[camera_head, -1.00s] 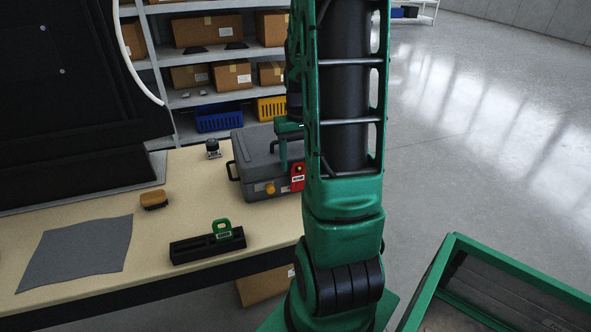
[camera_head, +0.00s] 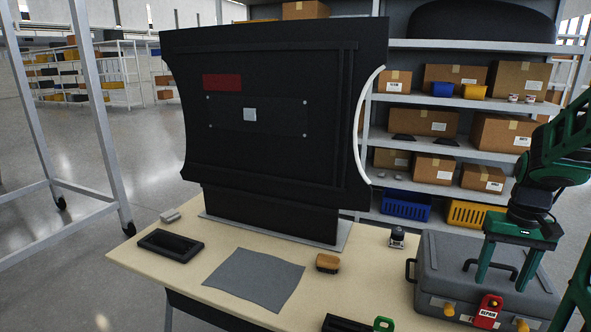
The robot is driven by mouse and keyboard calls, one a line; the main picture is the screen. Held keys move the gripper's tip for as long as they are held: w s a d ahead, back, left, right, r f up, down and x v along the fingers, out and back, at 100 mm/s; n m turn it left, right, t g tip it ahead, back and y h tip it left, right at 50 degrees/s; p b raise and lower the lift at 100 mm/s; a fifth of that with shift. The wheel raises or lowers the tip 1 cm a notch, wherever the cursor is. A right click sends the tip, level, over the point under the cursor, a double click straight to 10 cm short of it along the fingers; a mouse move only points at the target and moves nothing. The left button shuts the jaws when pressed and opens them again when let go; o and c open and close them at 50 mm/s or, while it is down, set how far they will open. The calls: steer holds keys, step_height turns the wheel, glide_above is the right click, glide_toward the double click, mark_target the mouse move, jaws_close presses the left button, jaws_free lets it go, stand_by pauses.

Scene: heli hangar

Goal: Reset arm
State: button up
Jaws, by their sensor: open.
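My gripper (camera_head: 505,275) is at the right of the view, pointing down over the grey case (camera_head: 440,262). Its two green fingers are apart with nothing seen between them. The case lies closed on the right end of the table, with yellow latches and a red tag (camera_head: 488,309) marked REPAIR at its front. The fingers overlap the case in the picture; I cannot tell whether they touch it. My arm comes in from the right edge and is partly cut off.
A large black panel (camera_head: 270,155) stands at the back of the table (camera_head: 225,250). A grey cloth (camera_head: 254,279), a black tray (camera_head: 170,246), a brown-topped block (camera_head: 328,263) and a black holder (camera_head: 345,323) lie on it. Shelves (camera_head: 455,103) with boxes stand behind. Bare tabletop shows around the cloth.

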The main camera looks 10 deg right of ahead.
steer(key=s+a+r, duration=0.1)
steer(key=s+a, duration=1.2)
steer(key=shift+a+r, duration=0.2)
steer(key=shift+r, duration=0.05)
steer(key=shift+w+f, duration=0.25)
steer(key=shift+w, duration=0.4)
stand_by(1.7)
